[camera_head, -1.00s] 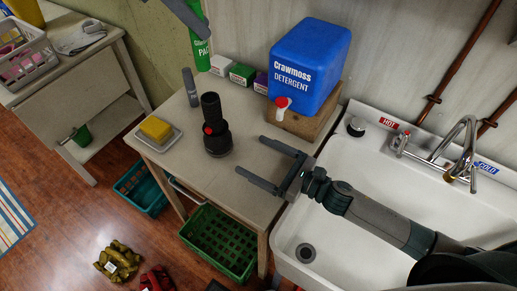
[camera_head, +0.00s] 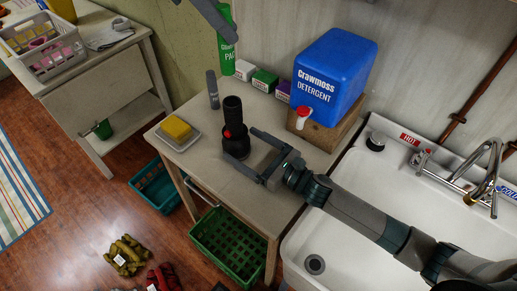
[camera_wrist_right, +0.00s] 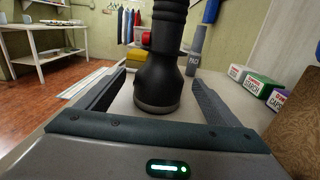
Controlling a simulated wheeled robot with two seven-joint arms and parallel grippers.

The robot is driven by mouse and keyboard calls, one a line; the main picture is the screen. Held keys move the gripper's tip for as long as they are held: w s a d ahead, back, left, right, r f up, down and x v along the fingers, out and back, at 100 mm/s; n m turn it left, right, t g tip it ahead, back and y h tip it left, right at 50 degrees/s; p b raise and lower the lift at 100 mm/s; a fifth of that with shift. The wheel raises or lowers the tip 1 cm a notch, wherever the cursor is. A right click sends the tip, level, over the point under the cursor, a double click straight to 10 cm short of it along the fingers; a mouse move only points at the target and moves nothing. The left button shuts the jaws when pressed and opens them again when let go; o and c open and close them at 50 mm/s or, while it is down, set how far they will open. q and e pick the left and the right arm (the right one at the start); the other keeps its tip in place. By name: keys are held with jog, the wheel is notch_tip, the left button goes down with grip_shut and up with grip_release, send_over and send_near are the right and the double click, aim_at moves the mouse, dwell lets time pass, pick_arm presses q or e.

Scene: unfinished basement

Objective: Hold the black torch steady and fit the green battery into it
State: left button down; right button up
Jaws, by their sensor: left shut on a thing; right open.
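The black torch (camera_head: 233,112) stands upright on the table, narrow end up and wide end down, with a red button on its side. My right gripper (camera_head: 247,153) is open and low over the table. Its fingers lie either side of the torch's wide end, which sits at the mouth of the jaws; the right wrist view shows the torch (camera_wrist_right: 157,80) between both fingers with gaps. My left gripper (camera_head: 230,34) is shut on the green battery (camera_head: 226,55) at the top of the head view, above the table's back. The battery's upper part is partly hidden by a finger.
A grey cylinder (camera_head: 212,92) stands behind the torch. A yellow sponge (camera_head: 177,127) lies on a dish at left. Small boxes (camera_head: 264,80) line the back. A blue detergent jug (camera_head: 335,75) sits on a wooden block (camera_head: 325,132). The sink (camera_head: 345,225) is at right.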

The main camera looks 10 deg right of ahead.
jog(key=shift+x, duration=1.05)
jog(key=shift+c, duration=0.2)
jog(key=c, duration=1.3)
pick_arm(q)
jog(key=shift+r, duration=0.8)
pick_arm(e)
jog(key=shift+o, duration=0.2)
